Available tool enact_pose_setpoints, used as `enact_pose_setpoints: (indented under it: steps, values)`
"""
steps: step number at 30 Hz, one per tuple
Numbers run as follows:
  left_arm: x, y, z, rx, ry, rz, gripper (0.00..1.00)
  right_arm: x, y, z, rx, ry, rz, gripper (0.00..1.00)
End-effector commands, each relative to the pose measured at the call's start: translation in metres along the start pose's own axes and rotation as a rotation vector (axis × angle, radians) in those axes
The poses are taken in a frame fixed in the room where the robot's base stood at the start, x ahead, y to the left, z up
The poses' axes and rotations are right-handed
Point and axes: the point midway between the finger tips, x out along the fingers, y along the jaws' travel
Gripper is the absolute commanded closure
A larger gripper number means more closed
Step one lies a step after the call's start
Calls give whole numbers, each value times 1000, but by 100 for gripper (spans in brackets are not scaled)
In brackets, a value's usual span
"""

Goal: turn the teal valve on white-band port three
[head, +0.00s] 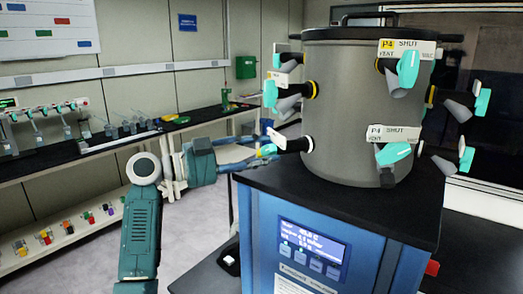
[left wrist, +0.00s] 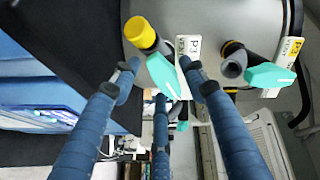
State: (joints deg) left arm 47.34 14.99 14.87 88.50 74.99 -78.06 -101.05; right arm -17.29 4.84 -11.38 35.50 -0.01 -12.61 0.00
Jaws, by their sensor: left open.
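The white P3 label (left wrist: 188,45) is on the grey drum in the left wrist view, beside a teal valve handle (left wrist: 163,76). My left gripper (left wrist: 159,66) is open, its blue fingers on either side of this handle; I cannot tell whether they touch it. In the head view my left gripper (head: 258,146) reaches the drum's lower left port, where a teal handle (head: 267,150) and a white tag (head: 277,138) show, partly hidden by the fingers. My right gripper is not in view.
The grey drum (head: 345,110) stands on the blue freeze dryer (head: 260,225). Other teal valves surround it, including one (head: 408,67) under a yellow P4 label and one (head: 394,154) under a white P4 label. Another teal handle (left wrist: 270,75) is close right of my fingers.

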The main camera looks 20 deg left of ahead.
Motion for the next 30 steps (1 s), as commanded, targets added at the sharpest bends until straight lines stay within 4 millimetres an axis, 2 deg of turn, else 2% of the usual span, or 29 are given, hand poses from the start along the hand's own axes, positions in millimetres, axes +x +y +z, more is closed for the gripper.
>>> enact_pose_setpoints:
  steps: [5, 12, 20, 30]
  values:
    - [0, 1, 0, -1, -1, 0, 56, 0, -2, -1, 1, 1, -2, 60]
    - [0, 1, 0, -1, -1, 1, 100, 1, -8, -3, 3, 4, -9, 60]
    - [0, 2, 1, -17, -1, 1, 100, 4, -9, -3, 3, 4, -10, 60]
    - [-1, 5, 2, -191, -2, 1, 100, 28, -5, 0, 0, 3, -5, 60]
